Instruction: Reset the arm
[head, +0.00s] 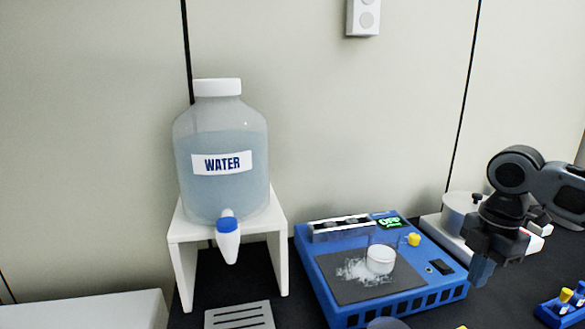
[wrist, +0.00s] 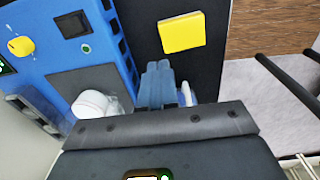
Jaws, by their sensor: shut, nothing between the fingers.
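My gripper (head: 481,270) is at the right in the head view, pointing down just right of the blue device (head: 345,310). It is empty and does not appear to touch anything. In the wrist view my gripper's fingers (wrist: 157,82) are together, over the dark bench beside the blue device (wrist: 55,60).
A water jug (head: 222,180) sits on a white stand (head: 186,284). A round metal vessel (head: 461,212) is behind my arm. A yellow block (wrist: 182,32) lies on the bench.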

